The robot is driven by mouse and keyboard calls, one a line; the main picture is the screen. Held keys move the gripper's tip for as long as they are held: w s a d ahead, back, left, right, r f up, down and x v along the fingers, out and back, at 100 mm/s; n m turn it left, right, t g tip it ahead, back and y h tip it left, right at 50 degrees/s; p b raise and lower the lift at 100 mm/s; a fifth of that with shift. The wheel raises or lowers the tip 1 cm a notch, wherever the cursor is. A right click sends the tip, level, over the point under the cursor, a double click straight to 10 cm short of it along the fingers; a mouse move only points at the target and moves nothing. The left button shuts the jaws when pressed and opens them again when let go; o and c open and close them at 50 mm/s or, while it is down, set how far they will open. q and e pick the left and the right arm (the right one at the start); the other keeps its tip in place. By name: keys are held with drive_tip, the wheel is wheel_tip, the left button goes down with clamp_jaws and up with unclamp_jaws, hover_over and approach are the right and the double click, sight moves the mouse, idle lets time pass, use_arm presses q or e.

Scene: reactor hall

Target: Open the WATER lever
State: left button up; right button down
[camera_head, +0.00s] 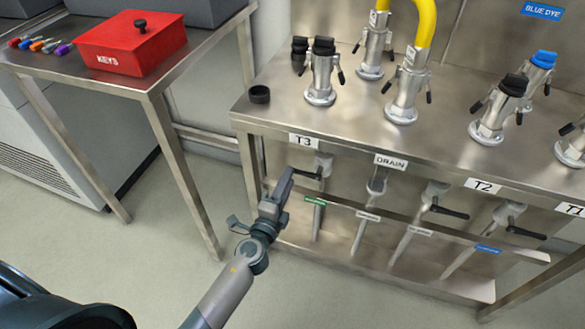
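Black valve levers hang under the front edge of the steel bench. One lever (306,174) is below the T3 sign, on a pipe with a small green label (315,200). Another lever (449,212) and a further lever (526,233) are to the right. The small labels are too small to read, so I cannot tell which lever is WATER. My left gripper (288,176) points up, just left of the lever under T3 in the picture. Contact with it cannot be told. The fingers are seen edge-on, and nothing shows held. My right gripper is out of view.
The steel bench (275,115) carries several metal fittings and a yellow hose (424,25). A low shelf edge (400,275) runs below the levers. A side table (75,85) at the left holds a red KEYS box (115,55). The floor (150,250) between is clear.

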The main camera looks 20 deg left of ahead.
use_arm(q)
drive_tip(key=shift+w, duration=2.35)
drive_tip(key=shift+c, duration=0.6)
clamp_jaws()
